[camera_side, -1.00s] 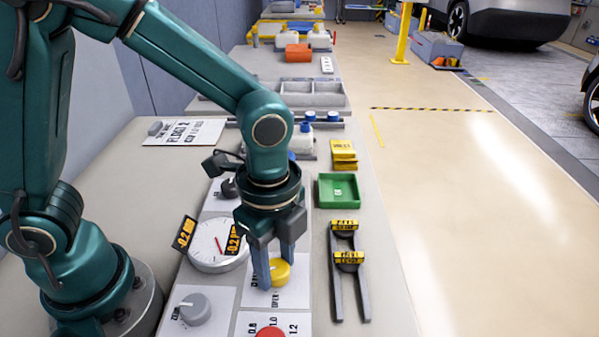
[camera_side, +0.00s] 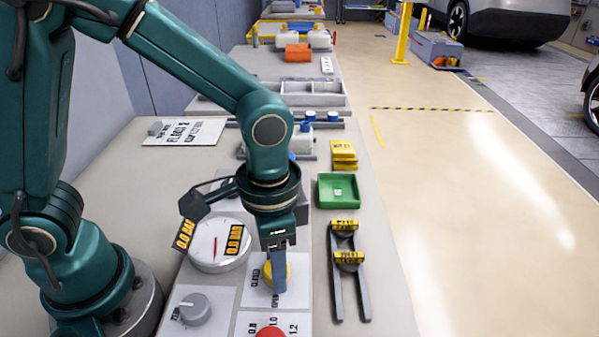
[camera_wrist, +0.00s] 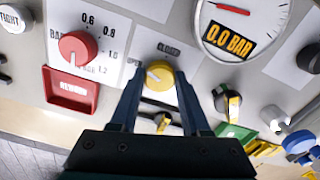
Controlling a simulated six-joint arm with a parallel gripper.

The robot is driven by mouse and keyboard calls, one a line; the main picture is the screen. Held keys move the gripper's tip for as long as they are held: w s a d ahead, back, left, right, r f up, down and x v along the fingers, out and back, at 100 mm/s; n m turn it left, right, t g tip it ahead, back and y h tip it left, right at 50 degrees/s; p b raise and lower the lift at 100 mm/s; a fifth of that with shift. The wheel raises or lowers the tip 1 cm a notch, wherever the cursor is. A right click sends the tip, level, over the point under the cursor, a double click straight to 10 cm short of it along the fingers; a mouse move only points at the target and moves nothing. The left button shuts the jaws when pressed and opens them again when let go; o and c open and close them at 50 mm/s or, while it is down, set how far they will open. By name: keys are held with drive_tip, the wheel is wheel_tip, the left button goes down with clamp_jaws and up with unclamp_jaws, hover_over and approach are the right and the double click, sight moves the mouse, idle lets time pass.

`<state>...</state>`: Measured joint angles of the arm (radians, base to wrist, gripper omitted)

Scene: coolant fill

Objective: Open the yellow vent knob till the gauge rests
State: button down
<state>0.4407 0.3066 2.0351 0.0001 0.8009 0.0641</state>
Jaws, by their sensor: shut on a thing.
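The yellow vent knob (camera_side: 267,273) sits on a white plate lettered CLOSED and OPEN. My gripper (camera_side: 277,284) points down and is shut on it, one finger hiding part of it in the side view. In the wrist view the yellow knob (camera_wrist: 159,74) lies between my two fingertips (camera_wrist: 160,78), with OPEN lettered to its left. The round white gauge (camera_side: 205,254) is left of my gripper, and its orange digits read 0.0 BAR. Its red needle points up the dial. The gauge (camera_wrist: 250,62) is partly cut off in the wrist view.
A red knob (camera_side: 270,331) stands close in front of the yellow one, and a grey knob (camera_side: 195,309) at front left. A green tray (camera_side: 325,204) and grey rails with yellow-labelled black pieces (camera_side: 336,290) stand to the right. The bench's right edge is clear.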

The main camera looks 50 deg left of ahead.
drive_tip(key=shift+n, duration=1.2)
drive_tip(key=shift+c, duration=1.9)
unclamp_jaws()
drive_tip(key=shift+r, duration=0.1)
drive_tip(key=shift+r, duration=2.55)
drive_tip(key=shift+w, duration=0.1)
